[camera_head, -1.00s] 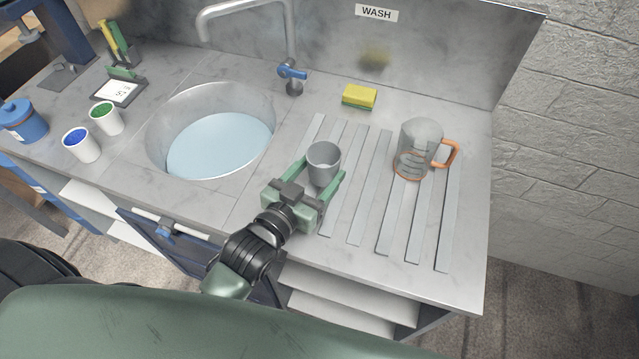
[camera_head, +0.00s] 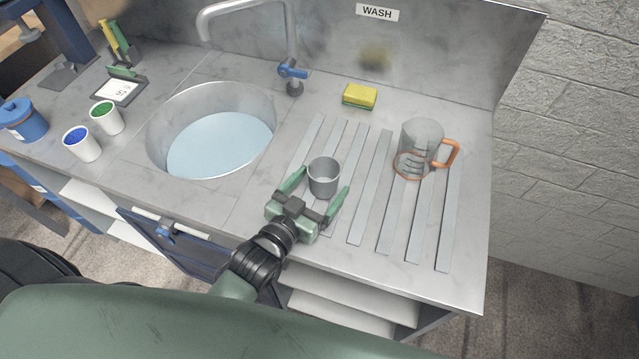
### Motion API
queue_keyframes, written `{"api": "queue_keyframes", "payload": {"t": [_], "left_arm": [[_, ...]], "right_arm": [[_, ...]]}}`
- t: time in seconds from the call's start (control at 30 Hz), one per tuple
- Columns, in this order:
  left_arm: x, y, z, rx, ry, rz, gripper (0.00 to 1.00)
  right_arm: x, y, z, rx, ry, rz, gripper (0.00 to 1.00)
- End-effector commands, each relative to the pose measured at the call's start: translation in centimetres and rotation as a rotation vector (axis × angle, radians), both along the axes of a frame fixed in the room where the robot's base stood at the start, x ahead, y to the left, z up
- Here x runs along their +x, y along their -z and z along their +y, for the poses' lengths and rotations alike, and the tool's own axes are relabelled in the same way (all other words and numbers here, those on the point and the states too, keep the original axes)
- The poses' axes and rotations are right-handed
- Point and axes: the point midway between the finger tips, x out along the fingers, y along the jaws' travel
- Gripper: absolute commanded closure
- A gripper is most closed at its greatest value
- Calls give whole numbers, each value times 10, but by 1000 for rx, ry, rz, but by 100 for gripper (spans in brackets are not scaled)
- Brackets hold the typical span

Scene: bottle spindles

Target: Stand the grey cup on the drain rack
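The grey cup (camera_head: 323,181) stands upright on the left part of the drain rack (camera_head: 384,215), a set of raised slats on the counter right of the sink. My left gripper (camera_head: 318,183) is open, with one finger to the left of the cup and the other to its right. Gaps show between the fingers and the cup. The gripper body is on the near side of the cup. My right gripper is not in view.
A clear jug (camera_head: 420,146) with an orange handle stands on the right of the rack. A yellow-green sponge (camera_head: 359,97) lies behind it. The sink (camera_head: 217,142) holds water, with a blue-handled tap (camera_head: 291,72). The rack's near right part is clear.

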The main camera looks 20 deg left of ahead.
Motion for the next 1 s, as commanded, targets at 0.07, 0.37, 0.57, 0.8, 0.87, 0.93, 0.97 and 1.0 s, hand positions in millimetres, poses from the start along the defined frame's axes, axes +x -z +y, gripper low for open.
{"api": "queue_keyframes", "payload": {"t": [0.07, 0.37, 0.57, 0.8, 0.87, 0.93, 0.97, 1.0], "left_arm": [[0, 0, 0, 0, 0, 0, 14], [-7, -3, 2, 0, 0, 2, 14], [-46, -6, 11, 1, 1, 5, 14], [-92, -15, 22, 1, 1, 4, 14], [-100, -17, 24, 1, 0, 3, 14], [-107, -18, 26, 2, 0, 3, 14], [-110, -19, 27, 0, 1, 2, 14], [-112, -20, 27, 1, 1, 1, 14]], "right_arm": [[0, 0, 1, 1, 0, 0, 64], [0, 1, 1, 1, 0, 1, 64], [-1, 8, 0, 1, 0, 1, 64], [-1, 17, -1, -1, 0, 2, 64], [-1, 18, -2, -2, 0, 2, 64], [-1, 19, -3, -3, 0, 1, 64], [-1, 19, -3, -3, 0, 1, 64], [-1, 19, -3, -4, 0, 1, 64]]}}
